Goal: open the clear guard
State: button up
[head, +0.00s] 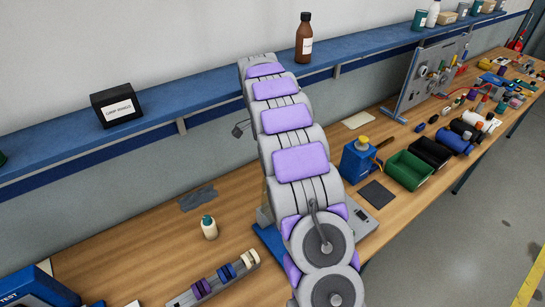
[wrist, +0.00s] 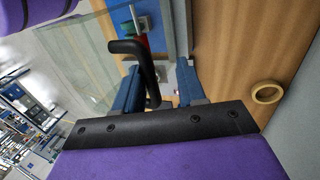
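The clear guard (wrist: 85,55) is a see-through pane at the upper left of the wrist view. A black bent handle (wrist: 128,47) stands beside it. My gripper (wrist: 160,68) is open, with its two blue-grey fingers apart. The handle's shaft runs between the fingers, closer to the left one, with a gap to the right one. I cannot tell whether it touches the left finger. In the head view my arm hides the gripper, the handle and most of the guard's place.
In the head view, a white bottle (head: 209,228) and a colored-block rack (head: 215,282) stand left of my arm. A blue device (head: 357,160), green bin (head: 409,170) and black bin (head: 430,152) stand right. A blue shelf (head: 215,91) runs behind. A tan ring (wrist: 267,92) lies right in the wrist view.

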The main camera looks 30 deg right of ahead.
jog(key=shift+d, duration=0.15)
jog(key=p+v, duration=1.6)
jog(key=v, duration=0.1)
dwell(0.4)
jog(key=shift+w+r, duration=0.1)
dwell(0.3)
